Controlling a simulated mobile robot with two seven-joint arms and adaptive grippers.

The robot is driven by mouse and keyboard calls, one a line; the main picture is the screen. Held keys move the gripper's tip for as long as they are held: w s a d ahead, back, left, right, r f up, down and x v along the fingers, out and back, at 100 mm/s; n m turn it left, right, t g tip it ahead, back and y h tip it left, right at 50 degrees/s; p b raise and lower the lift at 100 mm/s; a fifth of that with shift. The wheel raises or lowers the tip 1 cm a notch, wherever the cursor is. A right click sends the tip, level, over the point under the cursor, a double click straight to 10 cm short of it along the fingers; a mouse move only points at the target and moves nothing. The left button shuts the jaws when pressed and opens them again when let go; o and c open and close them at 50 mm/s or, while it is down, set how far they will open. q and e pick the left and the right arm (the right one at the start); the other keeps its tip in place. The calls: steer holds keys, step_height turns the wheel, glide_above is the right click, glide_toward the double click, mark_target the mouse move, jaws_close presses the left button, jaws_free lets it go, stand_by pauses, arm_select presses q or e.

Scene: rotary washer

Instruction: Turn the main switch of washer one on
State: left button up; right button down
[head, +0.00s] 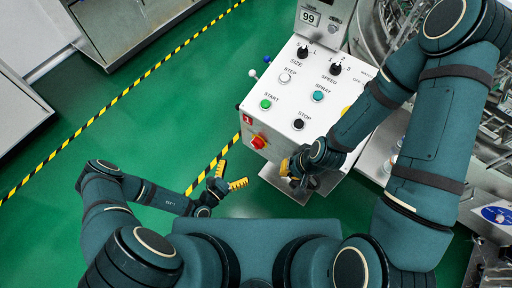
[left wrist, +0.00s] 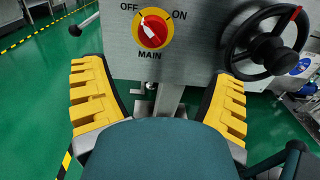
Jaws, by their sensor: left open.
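The main switch (left wrist: 152,31) is a red knob on a round yellow plate, with OFF at its upper left, ON at its upper right and MAIN below. Its white mark points up and left, toward OFF. In the head view the switch (head: 258,142) sits on the near face of the white control box (head: 279,119). My left gripper (head: 231,176) is open and empty, left of and nearer than the switch. In the left wrist view its yellow fingers (left wrist: 156,70) are spread below the switch, apart from it. My right gripper (head: 292,168) is by the box's lower edge; its fingers are partly hidden.
The box top has a green start button (head: 265,104), a black stop button (head: 298,124) and other controls. Green floor (head: 150,130) lies open to the left.

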mark_target(254, 146)
arm_select(q)
steer(key=x, duration=0.4)
steer(key=b+x, duration=0.1)
steer(key=x, duration=0.4)
steer(key=b+x, duration=0.1)
steer(key=x, duration=0.3)
steer(key=shift+w+a+f, duration=0.15)
steer(key=shift+w+a, duration=0.05)
steer(key=shift+w, duration=0.35)
steer(key=c, duration=1.2)
